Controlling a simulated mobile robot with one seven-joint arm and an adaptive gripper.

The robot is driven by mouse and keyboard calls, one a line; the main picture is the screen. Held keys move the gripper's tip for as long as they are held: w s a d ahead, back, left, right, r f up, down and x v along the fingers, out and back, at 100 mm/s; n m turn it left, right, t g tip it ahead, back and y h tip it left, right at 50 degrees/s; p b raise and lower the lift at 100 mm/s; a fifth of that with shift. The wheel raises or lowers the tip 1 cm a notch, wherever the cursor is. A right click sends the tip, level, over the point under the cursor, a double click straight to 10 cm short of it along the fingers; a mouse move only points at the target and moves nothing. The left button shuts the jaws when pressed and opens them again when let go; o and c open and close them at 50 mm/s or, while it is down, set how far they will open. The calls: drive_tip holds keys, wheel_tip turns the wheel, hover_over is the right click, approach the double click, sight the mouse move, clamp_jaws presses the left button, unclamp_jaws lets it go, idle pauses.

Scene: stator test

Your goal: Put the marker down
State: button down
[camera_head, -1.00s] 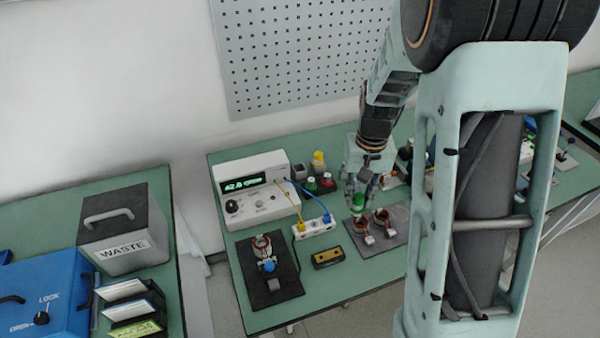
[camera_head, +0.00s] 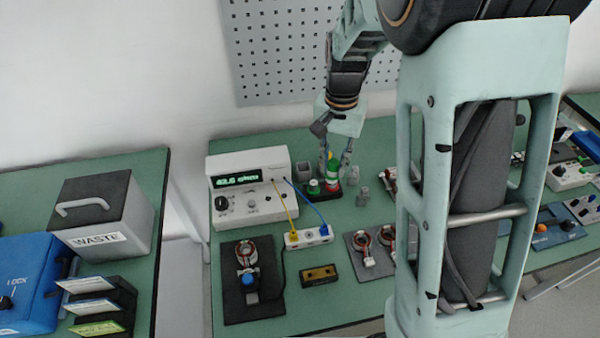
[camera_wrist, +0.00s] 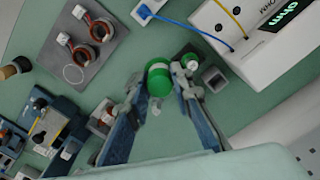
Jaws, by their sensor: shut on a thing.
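The marker (camera_wrist: 158,80), with a green round end, is between the fingertips of my gripper (camera_wrist: 160,90) in the wrist view. My gripper is shut on it. In the head view my gripper (camera_head: 337,163) is over the back of the green bench, at the dark marker stand (camera_head: 322,194) right of the meter. A green-capped marker (camera_head: 313,187) stands in this stand, with red and yellow parts close by. In the wrist view another green round top (camera_wrist: 188,56) shows just beyond the held marker. I cannot tell whether the held marker touches the stand.
A white meter (camera_head: 250,185) with a lit green display stands left of the stand, with yellow and blue leads to a white terminal block (camera_head: 308,238). A grey square cup (camera_head: 304,170) stands behind. Plates with copper-ringed stators lie in front. A WASTE bin (camera_head: 100,215) is at left.

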drive_tip(key=shift+a+r+m+b, duration=0.6)
drive_tip(key=shift+a+m+b, duration=1.75)
drive_tip(key=shift+a, duration=1.4)
drive_tip(key=shift+m, duration=0.25)
drive_tip(key=shift+w+d+f+p, duration=0.2)
drive_tip(key=shift+w+f+p, duration=0.45)
drive_tip(key=shift+w+f, duration=2.65)
drive_tip(key=shift+w+d+f+p, duration=0.15)
drive_tip(key=shift+w+f+p, duration=0.5)
drive_tip(key=shift+w+f, duration=2.65)
drive_tip(key=shift+w+r, duration=0.2)
drive_tip(key=shift+f+b, duration=0.3)
drive_tip(key=shift+f, duration=0.2)
drive_tip(key=c, duration=1.7)
unclamp_jaws()
drive_tip(key=shift+r, duration=0.1)
